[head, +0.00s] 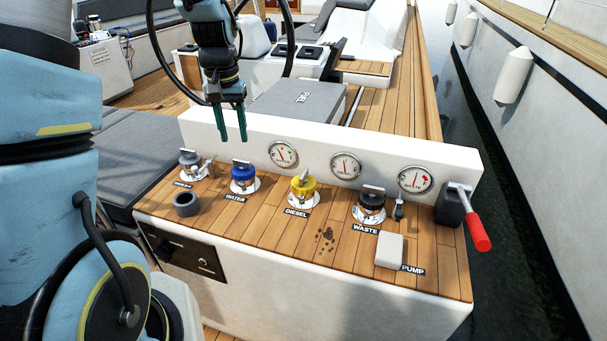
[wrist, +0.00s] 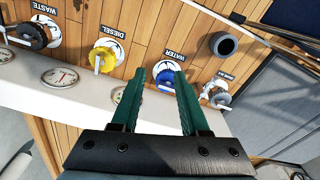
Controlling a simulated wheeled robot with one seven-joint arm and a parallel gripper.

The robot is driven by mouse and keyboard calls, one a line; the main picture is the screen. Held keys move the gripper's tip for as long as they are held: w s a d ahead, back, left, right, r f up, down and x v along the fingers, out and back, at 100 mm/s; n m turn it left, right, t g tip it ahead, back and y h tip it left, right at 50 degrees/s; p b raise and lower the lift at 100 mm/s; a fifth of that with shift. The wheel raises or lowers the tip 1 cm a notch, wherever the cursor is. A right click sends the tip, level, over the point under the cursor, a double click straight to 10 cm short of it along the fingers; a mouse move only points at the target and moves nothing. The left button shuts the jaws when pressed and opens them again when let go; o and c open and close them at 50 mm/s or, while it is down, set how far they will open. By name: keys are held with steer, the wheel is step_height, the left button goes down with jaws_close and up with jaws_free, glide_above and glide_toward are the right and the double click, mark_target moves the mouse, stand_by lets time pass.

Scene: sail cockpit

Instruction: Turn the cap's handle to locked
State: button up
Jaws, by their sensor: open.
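A row of deck caps sits on the teak panel (head: 266,215). They are a blue cap (head: 243,174) by the WATER label, a yellow cap (head: 303,187) by DIESEL, a black cap (head: 371,204) by WASTE, and a grey cap (head: 190,162) at the left end. The yellow cap has a raised grip on top. My gripper (head: 232,138) is open and empty, pointing down above and behind the blue cap. In the wrist view the blue cap (wrist: 166,77) shows between the fingertips, farther off; the yellow cap (wrist: 101,57) is left of them. Locked marks are too small to read.
A white ledge with several round gauges (head: 345,166) rises behind the caps. A dark ring (head: 186,204) stands front left. A red-handled lever (head: 477,230) and a pale block (head: 389,250) are at right.

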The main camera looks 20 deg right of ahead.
mark_target(304, 173)
steer(key=d+f+m+b, duration=0.1)
steer(key=d+f+m, duration=0.15)
steer(key=d, duration=0.65)
steer(key=d+f+m, duration=0.1)
steer(key=d+f, duration=0.2)
steer(key=d, duration=0.6)
steer(key=f+p, duration=0.1)
steer(key=f, duration=0.2)
steer(key=f+p, duration=0.1)
steer(key=f, duration=0.3)
steer(key=f+p, duration=0.1)
steer(key=f, duration=0.2)
steer(key=shift+s+a+f, duration=0.2)
steer(key=shift+s+f, duration=0.1)
steer(key=shift+f, duration=0.05)
jaws_close()
